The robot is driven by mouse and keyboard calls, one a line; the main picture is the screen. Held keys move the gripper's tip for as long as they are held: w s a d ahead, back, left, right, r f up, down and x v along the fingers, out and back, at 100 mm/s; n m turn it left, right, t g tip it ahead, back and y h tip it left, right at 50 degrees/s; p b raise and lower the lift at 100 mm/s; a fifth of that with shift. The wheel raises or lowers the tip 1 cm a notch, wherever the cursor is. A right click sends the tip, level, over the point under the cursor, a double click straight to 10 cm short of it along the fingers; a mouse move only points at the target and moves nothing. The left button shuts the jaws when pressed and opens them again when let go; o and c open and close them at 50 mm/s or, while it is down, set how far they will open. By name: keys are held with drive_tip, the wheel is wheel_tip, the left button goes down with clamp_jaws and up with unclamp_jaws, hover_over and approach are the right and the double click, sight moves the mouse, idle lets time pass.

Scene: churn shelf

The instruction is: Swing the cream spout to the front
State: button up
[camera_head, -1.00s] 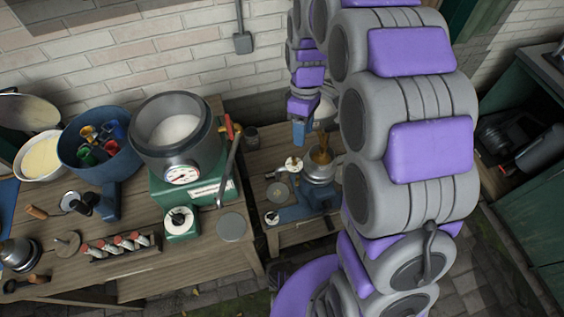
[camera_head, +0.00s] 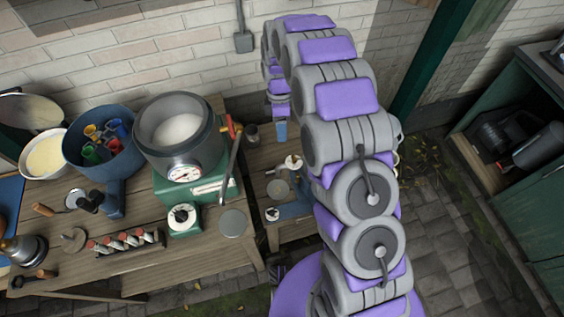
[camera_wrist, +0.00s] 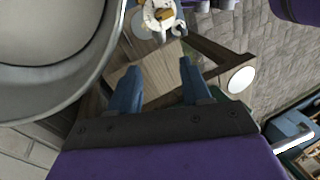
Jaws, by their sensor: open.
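In the head view, a device with a blue base (camera_head: 298,209) stands on the small low table (camera_head: 262,158). A white-topped part (camera_head: 293,163) shows beside it, while my arm hides the device's bowl and upper right side. I cannot tell for sure which visible part is the cream spout. My gripper (camera_head: 281,136) points down above the back of this table. In the wrist view its two blue fingers (camera_wrist: 160,82) are spread with nothing between them. A white part with a brass-coloured piece (camera_wrist: 158,14) lies beyond the fingertips, apart from them.
A big grey pot (camera_head: 179,128) on a green scale (camera_head: 205,185) stands on the left workbench (camera_head: 190,262). A large grey rim (camera_wrist: 85,75) is close on the wrist view's left. A green cabinet (camera_head: 533,190) stands at right. Paved floor (camera_head: 455,245) is open before it.

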drive_tip(key=b+x, duration=0.2)
drive_tip(key=x, duration=1.3)
drive_tip(key=shift+c, duration=0.4)
clamp_jaws()
